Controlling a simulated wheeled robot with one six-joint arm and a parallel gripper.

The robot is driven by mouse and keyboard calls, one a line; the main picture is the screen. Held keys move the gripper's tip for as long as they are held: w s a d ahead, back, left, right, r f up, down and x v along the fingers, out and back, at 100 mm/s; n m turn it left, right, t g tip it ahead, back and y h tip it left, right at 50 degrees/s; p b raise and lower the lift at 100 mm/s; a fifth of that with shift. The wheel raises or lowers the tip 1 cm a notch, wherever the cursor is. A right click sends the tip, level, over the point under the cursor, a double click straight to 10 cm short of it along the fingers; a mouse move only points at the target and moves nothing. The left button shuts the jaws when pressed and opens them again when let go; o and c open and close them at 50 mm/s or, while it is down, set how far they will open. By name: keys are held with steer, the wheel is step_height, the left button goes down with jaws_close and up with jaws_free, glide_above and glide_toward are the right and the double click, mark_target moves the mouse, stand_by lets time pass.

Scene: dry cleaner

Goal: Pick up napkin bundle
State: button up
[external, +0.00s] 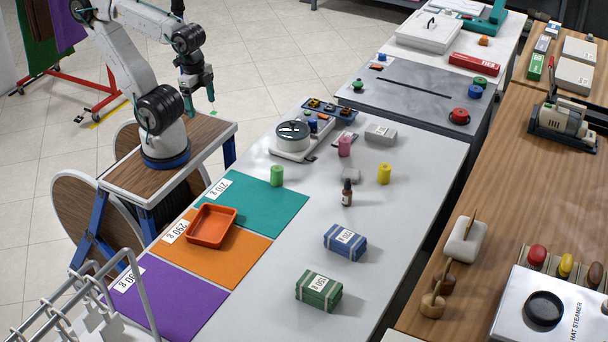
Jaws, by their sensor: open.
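Two strapped cloth-like bundles with white labels lie on the long white table (272,255). One is a blue bundle (345,242) right of the mats, and one is a green bundle (319,291) nearer the camera. I cannot tell which is the napkin bundle. My gripper (200,108) is open and empty, pointing down near my base at the upper left. It is well away from both bundles, beyond the far left side of the table.
Teal (255,207), orange (240,252) and purple (176,305) mats line the table's left side. An orange tray (212,226) sits on the orange mat. Green (277,176) and yellow (384,174) cylinders, a dark bottle (347,193) and a round scale-like device (292,138) stand farther back.

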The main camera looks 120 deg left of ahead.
steer(key=w+d+n+h, duration=0.1)
steer(key=w+n+h, duration=0.5)
steer(key=w, duration=0.8)
steer(key=w+a+f+n+t+h, duration=0.1)
steer(key=w+a+n+t, duration=0.1)
steer(key=w+a+n, duration=0.4)
steer(key=w+a+f+n+t+h, duration=0.1)
steer(key=w+a+n+t, duration=0.25)
steer(key=w, duration=0.55)
steer(key=n+t+y, duration=0.7)
steer(key=n+y, duration=0.1)
steer(key=n, duration=1.3)
glide_toward(385, 131)
steer(key=shift+w+d+r+g, duration=0.1)
steer(key=shift+w+d+g, duration=0.1)
steer(key=shift+w, duration=0.25)
steer(key=shift+w+d+r+g, duration=0.1)
steer(key=shift+w+d+r, duration=0.05)
steer(key=shift+w, duration=0.3)
steer(key=shift+w+a+f+y, duration=0.15)
steer(key=shift+w+f+y, duration=0.05)
steer(key=shift+y, duration=0.2)
steer(key=x, duration=0.7)
steer(key=shift+f, duration=0.25)
steer(key=shift+c, duration=0.3)
steer(key=c, duration=1)
